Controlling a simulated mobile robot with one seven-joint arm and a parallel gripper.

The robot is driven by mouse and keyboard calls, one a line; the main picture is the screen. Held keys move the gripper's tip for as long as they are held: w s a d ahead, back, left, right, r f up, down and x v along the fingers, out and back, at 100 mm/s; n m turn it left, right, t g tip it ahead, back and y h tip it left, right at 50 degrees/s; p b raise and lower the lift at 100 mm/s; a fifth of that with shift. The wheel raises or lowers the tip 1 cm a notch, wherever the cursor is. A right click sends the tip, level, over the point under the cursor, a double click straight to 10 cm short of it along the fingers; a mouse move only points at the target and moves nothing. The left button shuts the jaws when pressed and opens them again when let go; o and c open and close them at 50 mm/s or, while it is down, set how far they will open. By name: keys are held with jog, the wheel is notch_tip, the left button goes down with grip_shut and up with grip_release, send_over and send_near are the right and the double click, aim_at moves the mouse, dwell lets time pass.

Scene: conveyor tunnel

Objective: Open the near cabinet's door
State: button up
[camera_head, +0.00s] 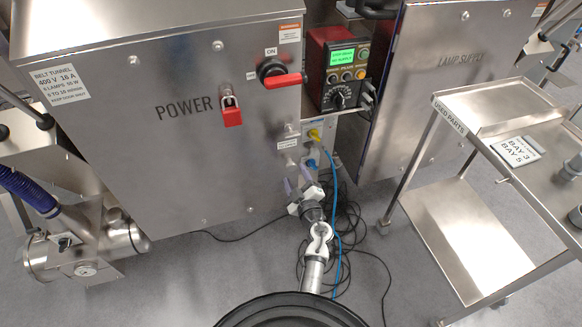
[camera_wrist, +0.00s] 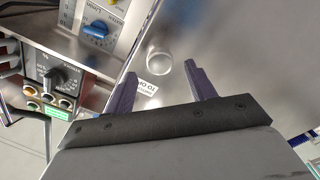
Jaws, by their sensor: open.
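The near cabinet (camera_head: 150,140) is brushed steel, marked POWER, and its door looks closed. A red padlock (camera_head: 232,112) hangs on its front. My gripper (camera_head: 298,187) is open and empty in front of the door's lower right edge. In the wrist view, its two purple fingers (camera_wrist: 160,85) are spread. A round metal knob (camera_wrist: 158,58) on the steel face shows between and just beyond the fingertips, beside a small white label (camera_wrist: 146,87). Contact cannot be told.
A steel trolley (camera_head: 470,230) stands at the right. Blue and black cables lie on the floor. A steel machine (camera_head: 90,250) is at lower left.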

aim_at(292, 169)
jog(key=x, duration=0.5)
grip_shut()
dwell(0.3)
